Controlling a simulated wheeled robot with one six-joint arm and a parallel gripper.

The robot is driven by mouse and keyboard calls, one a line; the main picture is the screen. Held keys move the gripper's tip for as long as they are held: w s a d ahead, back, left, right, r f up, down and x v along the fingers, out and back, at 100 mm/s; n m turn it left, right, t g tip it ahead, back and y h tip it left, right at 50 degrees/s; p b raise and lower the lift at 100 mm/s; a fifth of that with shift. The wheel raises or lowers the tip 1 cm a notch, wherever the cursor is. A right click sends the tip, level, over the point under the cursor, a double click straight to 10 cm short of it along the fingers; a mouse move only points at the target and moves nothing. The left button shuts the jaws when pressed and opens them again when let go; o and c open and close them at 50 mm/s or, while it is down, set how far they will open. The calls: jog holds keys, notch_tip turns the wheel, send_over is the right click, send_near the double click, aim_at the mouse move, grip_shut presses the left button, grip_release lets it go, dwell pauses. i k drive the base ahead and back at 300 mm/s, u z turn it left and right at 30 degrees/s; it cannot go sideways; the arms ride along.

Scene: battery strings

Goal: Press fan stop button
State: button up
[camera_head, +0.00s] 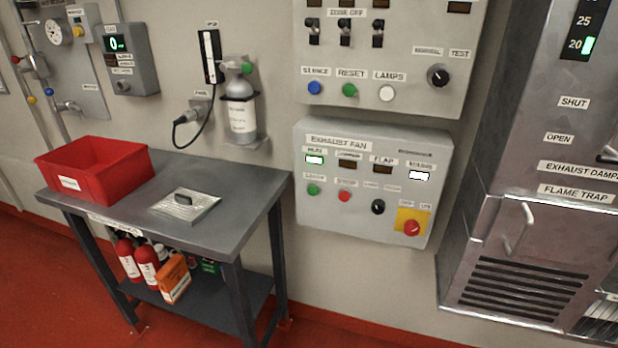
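The exhaust fan panel (372,183) is a grey box on the wall at centre right, labelled "EXHAUST FAN". A larger red mushroom button (411,228) sits on a yellow plate at the lower right. In the top row, the leftmost lamp (314,160) and the rightmost lamp (419,176) are lit; the two between are dark. My gripper is not in view.
A grey table (235,213) with a red bin (92,170) and a metal plate (186,205) stands left of the panel. Another control box (420,60) hangs above. A metal cabinet (515,215) is at right. Red floor (350,338) shows below the panel.

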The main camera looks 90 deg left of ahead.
aim_at(345, 196)
jog(key=u, duration=2.55)
